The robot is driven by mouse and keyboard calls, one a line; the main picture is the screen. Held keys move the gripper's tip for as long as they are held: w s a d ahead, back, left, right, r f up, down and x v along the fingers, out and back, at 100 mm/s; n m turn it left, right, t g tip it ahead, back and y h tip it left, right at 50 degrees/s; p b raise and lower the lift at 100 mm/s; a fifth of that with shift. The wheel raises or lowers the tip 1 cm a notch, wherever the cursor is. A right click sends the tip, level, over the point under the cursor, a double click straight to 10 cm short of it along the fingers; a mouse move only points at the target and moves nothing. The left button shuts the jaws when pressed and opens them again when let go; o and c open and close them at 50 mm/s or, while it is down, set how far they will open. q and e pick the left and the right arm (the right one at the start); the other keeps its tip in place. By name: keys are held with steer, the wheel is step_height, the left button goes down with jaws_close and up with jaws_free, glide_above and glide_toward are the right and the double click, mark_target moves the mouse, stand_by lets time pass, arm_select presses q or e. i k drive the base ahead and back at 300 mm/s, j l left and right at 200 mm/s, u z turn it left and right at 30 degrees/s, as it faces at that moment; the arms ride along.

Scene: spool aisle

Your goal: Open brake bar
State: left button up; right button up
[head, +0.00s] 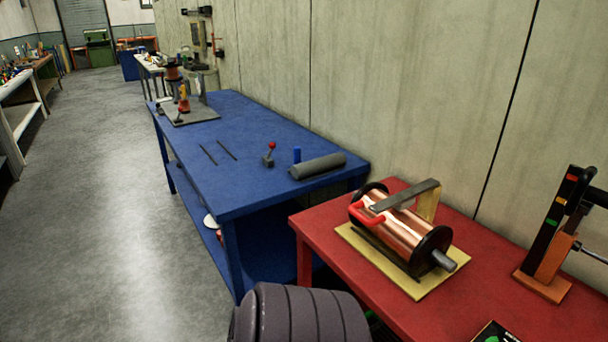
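A copper spool (402,232) with black end flanges lies on its side on a yellow base plate (352,238) on the red table. A grey metal shaft end (443,260) sticks out at its near right side. A flat grey bar (408,194), which looks like the brake bar, lies across above the spool, by a light wooden post (428,207) at the back. A red curved handle (367,215) is at the spool's front left. I cannot tell whether the bar touches the copper. Neither of my grippers is in view.
The red table (490,295) also bears an orange and black stand (548,262) at right. A blue table (250,190) beyond holds a grey cylinder (317,166), a small red-knobbed lever (269,154) and thin dark rods. A wall (400,80) runs behind both. The floor (110,210) at left is clear.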

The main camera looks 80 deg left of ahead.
mark_target(405, 199)
steer(key=u, duration=2.25)
